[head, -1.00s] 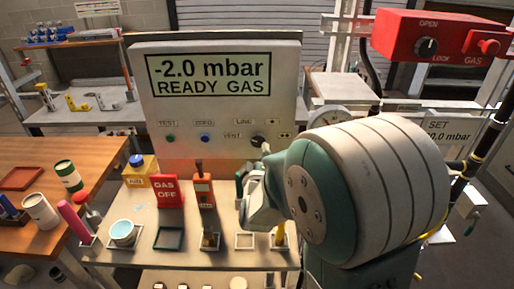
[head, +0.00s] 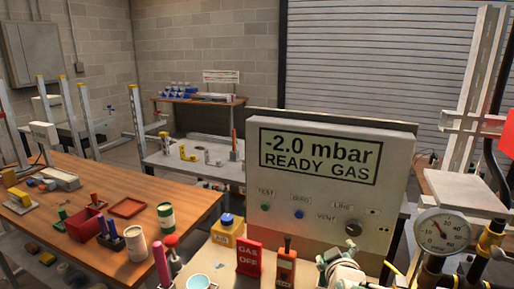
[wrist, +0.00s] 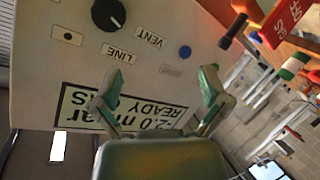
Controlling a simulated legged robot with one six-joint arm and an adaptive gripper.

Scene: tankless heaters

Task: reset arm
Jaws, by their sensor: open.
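My gripper (wrist: 155,92) is open and empty in the wrist view, its two green fingers spread in front of the grey control panel (wrist: 60,75). That view is upside down. In the head view my arm's end shows low at the right, in front of the panel (head: 300,215); its fingertips are hard to make out there. The panel display (head: 318,155) reads -2.0 mbar READY GAS. A black knob (head: 353,230) sits at the panel's lower right and also shows in the wrist view (wrist: 108,14).
A red GAS OFF sign (head: 249,258), an orange handheld device (head: 286,264) and a yellow, blue-topped container (head: 227,230) stand before the panel. A pressure gauge (head: 443,232) is at right. A wooden table (head: 95,195) with a red bin (head: 85,223) and cylinders is at left.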

